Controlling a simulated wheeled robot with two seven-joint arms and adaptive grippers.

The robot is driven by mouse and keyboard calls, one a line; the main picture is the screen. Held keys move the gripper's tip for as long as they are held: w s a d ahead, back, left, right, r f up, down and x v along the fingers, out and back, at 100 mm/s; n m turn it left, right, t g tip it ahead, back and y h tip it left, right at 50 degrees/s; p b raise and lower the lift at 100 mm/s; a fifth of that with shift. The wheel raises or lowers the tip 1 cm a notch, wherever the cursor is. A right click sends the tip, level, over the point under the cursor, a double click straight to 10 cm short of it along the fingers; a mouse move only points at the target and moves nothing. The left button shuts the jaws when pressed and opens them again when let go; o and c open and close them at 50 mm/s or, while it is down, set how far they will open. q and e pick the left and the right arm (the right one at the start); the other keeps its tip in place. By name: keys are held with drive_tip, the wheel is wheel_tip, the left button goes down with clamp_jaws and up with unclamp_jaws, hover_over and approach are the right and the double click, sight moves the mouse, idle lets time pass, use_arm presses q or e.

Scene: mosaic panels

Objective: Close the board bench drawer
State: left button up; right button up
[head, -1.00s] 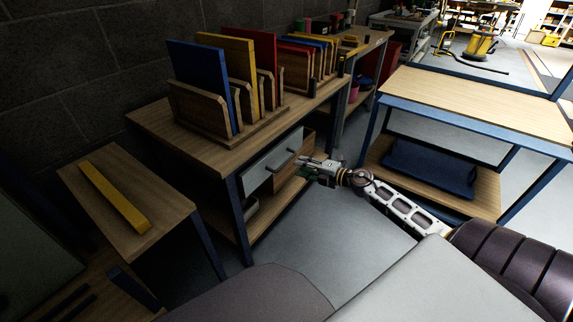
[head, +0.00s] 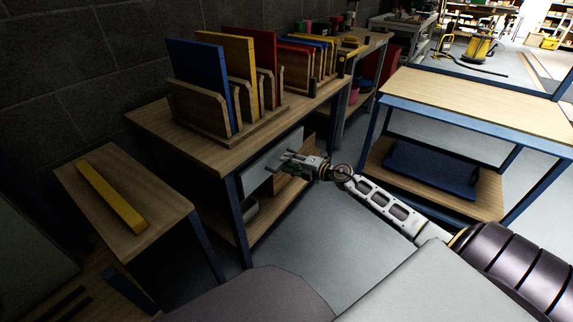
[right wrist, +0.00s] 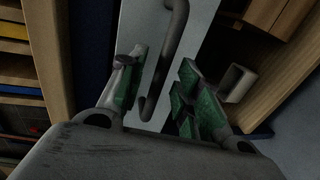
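The board bench (head: 215,150) stands against the wall with a light grey drawer front (head: 258,172) under its top. In the right wrist view the drawer front (right wrist: 196,45) carries a grey bar handle (right wrist: 168,65). My right gripper (head: 290,160) is at the drawer front in the head view. In the right wrist view its green-padded fingers (right wrist: 160,100) are apart, one on each side of the handle's lower end; contact cannot be told. The gripper hides the handle in the head view. How far the drawer stands out is hard to tell. My left gripper is not in view.
Blue, yellow and red boards stand in wooden racks (head: 200,108) on the bench. A small table with a yellow bar (head: 110,195) is at left. Another bench (head: 480,98) with a blue bin (head: 430,170) stands at right. Floor between the benches is clear.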

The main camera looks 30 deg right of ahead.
drive_tip(key=shift+w+a+f, duration=0.15)
drive_tip(key=shift+w+a, duration=0.15)
drive_tip(key=shift+w, duration=0.35)
clamp_jaws()
